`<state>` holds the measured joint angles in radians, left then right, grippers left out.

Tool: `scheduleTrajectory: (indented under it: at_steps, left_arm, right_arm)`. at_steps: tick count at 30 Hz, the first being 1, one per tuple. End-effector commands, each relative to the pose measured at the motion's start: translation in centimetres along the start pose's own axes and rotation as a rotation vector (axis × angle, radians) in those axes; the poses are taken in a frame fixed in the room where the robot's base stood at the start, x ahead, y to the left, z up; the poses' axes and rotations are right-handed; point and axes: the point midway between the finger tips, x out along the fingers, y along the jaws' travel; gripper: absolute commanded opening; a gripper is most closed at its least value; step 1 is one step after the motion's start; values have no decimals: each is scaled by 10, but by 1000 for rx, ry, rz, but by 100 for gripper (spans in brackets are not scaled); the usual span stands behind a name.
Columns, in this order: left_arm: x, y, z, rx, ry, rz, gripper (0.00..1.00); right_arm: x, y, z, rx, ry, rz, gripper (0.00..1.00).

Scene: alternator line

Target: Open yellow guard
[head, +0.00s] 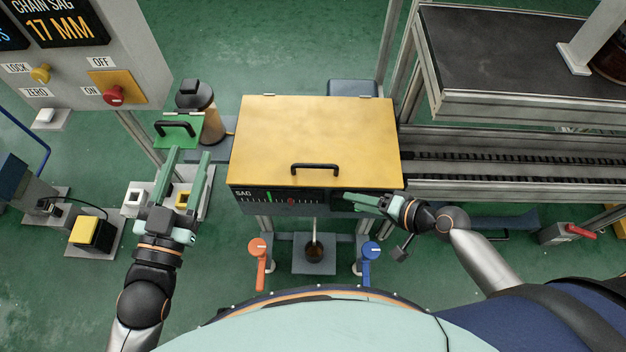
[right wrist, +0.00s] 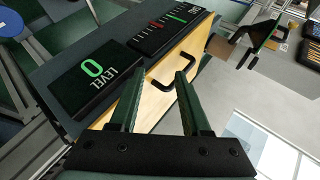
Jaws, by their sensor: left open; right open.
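The yellow guard (head: 315,135) is a flat, closed lid on the machine in the middle of the head view, with hinges along its far edge. Its black handle (head: 315,168) is near the front edge. My right gripper (head: 345,200) is at the machine's front right, just below the guard's front edge. In the right wrist view the open fingers (right wrist: 159,74) are empty, and the handle (right wrist: 187,70) shows near the right fingertip; contact cannot be told. My left gripper (head: 189,153) is open and empty, left of the guard and apart from it.
A green plate with a black handle (head: 176,127) lies left of the guard. Orange (head: 259,250) and blue (head: 371,252) levers stand in front. A control panel with a red knob (head: 115,95) is at left. A conveyor (head: 500,164) runs right.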

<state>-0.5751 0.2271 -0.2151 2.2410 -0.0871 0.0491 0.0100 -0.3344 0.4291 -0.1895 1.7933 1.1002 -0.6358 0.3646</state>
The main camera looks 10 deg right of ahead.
Motion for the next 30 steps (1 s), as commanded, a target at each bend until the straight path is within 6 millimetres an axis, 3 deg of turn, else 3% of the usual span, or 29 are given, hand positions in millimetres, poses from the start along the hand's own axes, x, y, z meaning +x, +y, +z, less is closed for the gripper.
scheduleTrajectory:
  at_steps: [1, 6, 15, 23, 30]
  left_arm:
    - [-1, 4, 6, 19, 73, 6, 50]
    - [-10, 12, -24, 74, 315, 27, 50]
    - [-45, 29, -63, 141, 633, 59, 50]
    - [-56, 33, -74, 155, 706, 69, 50]
    - [-56, 35, -65, 143, 701, 74, 50]
  right_arm:
    - [16, 16, -5, 60, -21, -32, 47]
    - [33, 18, -24, 294, -117, -151, 47]
    - [35, 5, -56, 587, -270, -319, 47]
    - [35, -7, -64, 657, -316, -364, 47]
    - [72, -25, -57, 654, -316, -366, 47]
